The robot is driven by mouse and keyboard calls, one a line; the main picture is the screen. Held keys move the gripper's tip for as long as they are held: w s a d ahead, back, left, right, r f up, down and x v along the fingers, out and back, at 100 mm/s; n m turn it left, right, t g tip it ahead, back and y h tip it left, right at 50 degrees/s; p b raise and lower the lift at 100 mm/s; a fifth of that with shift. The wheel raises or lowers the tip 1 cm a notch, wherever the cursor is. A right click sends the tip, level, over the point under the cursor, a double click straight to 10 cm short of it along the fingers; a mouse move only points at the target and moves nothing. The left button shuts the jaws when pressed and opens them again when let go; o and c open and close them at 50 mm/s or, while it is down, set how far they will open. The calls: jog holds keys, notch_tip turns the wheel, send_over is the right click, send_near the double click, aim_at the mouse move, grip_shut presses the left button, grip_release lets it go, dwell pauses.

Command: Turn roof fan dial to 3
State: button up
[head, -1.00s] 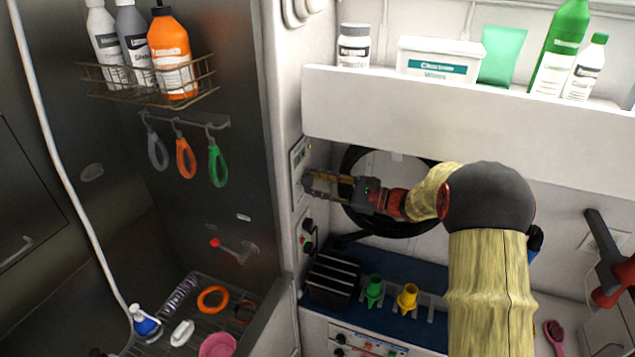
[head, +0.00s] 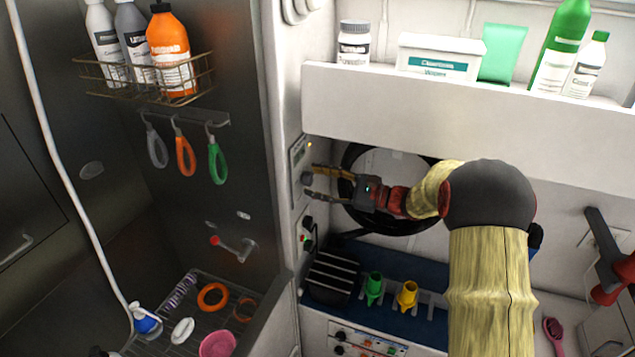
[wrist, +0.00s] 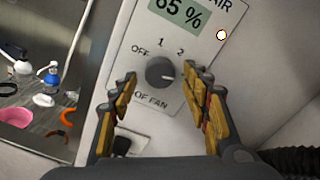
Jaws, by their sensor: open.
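The roof fan dial (wrist: 159,71) is a dark round knob on a light wall panel (wrist: 147,38). The labels OFF, 1 and 2 show around it, with "OF FAN" below. A light mark seems to sit on the knob's right side, but I cannot be sure where it points. Label 3 is not visible; my right finger covers part of that side. My gripper (wrist: 158,79) is open, one finger on each side of the dial, apart from it in the picture. In the head view my gripper (head: 309,183) is at the panel (head: 299,158) on the narrow wall.
A display reading 65 % (wrist: 181,11) and a small lit lamp (wrist: 221,35) are above the dial. A dark switch (wrist: 129,143) is below it. A white shelf (head: 400,110) with bottles overhangs my arm. A metal wash bay (head: 225,60) is left of the panel.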

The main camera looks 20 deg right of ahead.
jog(key=v, duration=1.1)
jog(key=shift+s+d, duration=0.2)
jog(key=shift+d, duration=0.15)
jog(key=shift+f, duration=0.15)
jog(key=s+a+f+n+g+h, duration=0.25)
jog(key=s+f+g, duration=0.35)
jog(key=f, duration=0.4)
jog(key=s+a+f+n+g+h+b, duration=0.25)
jog(key=s+n+h, duration=0.2)
jog(key=s, duration=0.75)
jog(key=s+r+n+h+b, duration=0.1)
jog(key=s+n+h+b, duration=0.2)
jog(key=s+n+h, duration=0.7)
jog(key=s+a+r+n+t+y+b, duration=0.2)
jog(key=s+a+r+t+b, duration=0.1)
jog(key=s+a+r+b, duration=0.1)
jog(key=shift+s+a+r, duration=0.45)
jog(key=shift+s+a, duration=0.25)
jog(key=shift+s, duration=0.2)
